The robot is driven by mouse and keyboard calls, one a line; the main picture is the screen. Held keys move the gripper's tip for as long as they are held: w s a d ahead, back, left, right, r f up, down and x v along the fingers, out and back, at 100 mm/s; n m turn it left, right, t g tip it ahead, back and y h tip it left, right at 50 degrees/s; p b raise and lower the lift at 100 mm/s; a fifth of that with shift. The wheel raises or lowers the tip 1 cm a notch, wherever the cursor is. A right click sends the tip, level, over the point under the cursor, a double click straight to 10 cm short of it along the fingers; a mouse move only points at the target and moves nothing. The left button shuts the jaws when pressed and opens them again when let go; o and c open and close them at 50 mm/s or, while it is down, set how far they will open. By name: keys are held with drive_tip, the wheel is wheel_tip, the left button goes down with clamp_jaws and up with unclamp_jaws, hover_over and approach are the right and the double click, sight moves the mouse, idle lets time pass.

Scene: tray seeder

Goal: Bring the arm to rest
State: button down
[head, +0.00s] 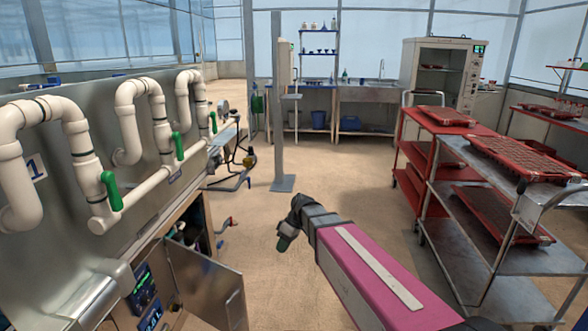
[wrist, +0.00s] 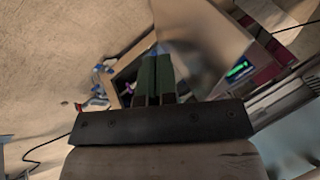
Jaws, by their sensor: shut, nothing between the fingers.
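My gripper (head: 284,242) is at the end of my pink arm in the middle of the head view, held in the air over the floor. In the wrist view the two green fingers (wrist: 156,80) lie side by side, shut, with nothing between them. The open cabinet of the seeder lies beyond the fingers there. In the head view the gripper is to the right of the cabinet's open door (head: 208,285), apart from it.
The metal seeder (head: 75,125) with white pipes and green valve handles (head: 111,190) fills the left. A grey post (head: 280,120) stands ahead. A red cart (head: 428,122) and a metal cart (head: 480,155) with red trays stand right. The floor (head: 330,185) between is clear.

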drive_tip(key=s+d+f+m+t+h, duration=0.1)
drive_tip(key=d+m, duration=0.5)
drive_tip(key=d, duration=0.7)
drive_tip(key=s+d+f+m+t+h, duration=0.2)
drive_tip(key=s+d+f+m+h, duration=0.2)
drive_tip(key=d+m, duration=0.3)
drive_tip(key=s+d+f, duration=0.1)
drive_tip(key=d, duration=0.4)
drive_tip(key=shift+s+d, duration=0.25)
drive_tip(key=shift+d, duration=0.1)
drive_tip(key=shift+a, duration=0.1)
